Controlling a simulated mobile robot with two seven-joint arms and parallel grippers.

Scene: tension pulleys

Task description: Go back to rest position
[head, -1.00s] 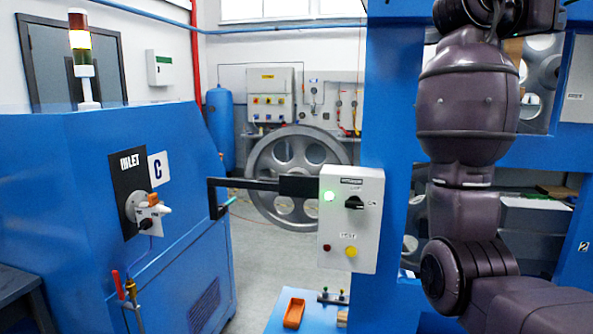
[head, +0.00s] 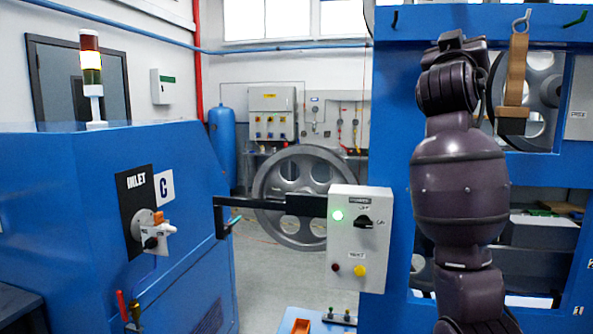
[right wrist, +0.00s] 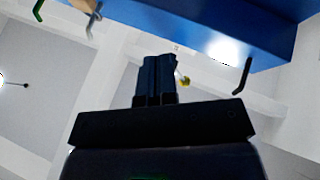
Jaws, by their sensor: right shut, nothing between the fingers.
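My right arm rises on the right side of the head view, in front of a blue machine frame (head: 395,150). Its fingers cannot be made out in the head view. In the right wrist view my right gripper (right wrist: 157,80) is shut and empty, its fingers side by side. It is seen against the ceiling, below the blue beam (right wrist: 200,22) in the picture. My left arm and gripper are not in view.
A control box (head: 358,240) on a black bracket stands left of my arm. A wooden-handled tool (head: 516,70) hangs from a hook at upper right. A blue inlet cabinet (head: 70,200) is at left. Open floor (head: 270,270) lies between.

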